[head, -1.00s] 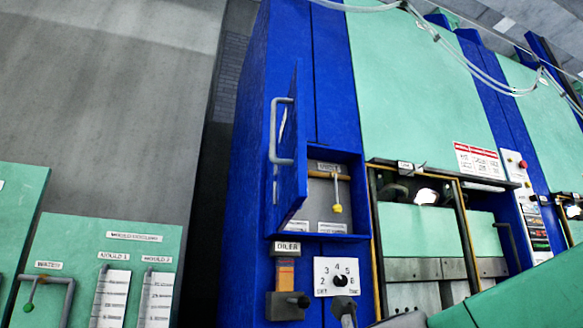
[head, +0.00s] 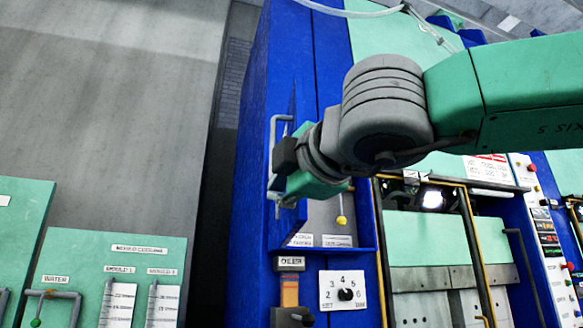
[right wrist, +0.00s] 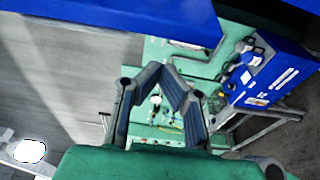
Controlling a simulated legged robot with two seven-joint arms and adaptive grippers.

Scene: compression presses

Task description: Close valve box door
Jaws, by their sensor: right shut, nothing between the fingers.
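The blue valve box door (head: 290,228) stands open, swung outward on the left side of its box on the blue press column. Its grey bar handle (head: 272,135) shows at the left, partly covered. Inside the box (head: 322,215) hangs a lever with a yellow knob (head: 341,221). My right arm comes in from the right across the box, and its gripper end is in front of the door. The fingertips are hidden there, so contact cannot be told. In the right wrist view my right gripper (right wrist: 165,73) is shut and empty. My left gripper is not in view.
Below the box are the oiler (head: 289,290) and a numbered dial (head: 343,291). Green mould cooling panels (head: 135,255) stand at the lower left. A blue surface (right wrist: 110,20) crosses the top of the right wrist view, near the fingers.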

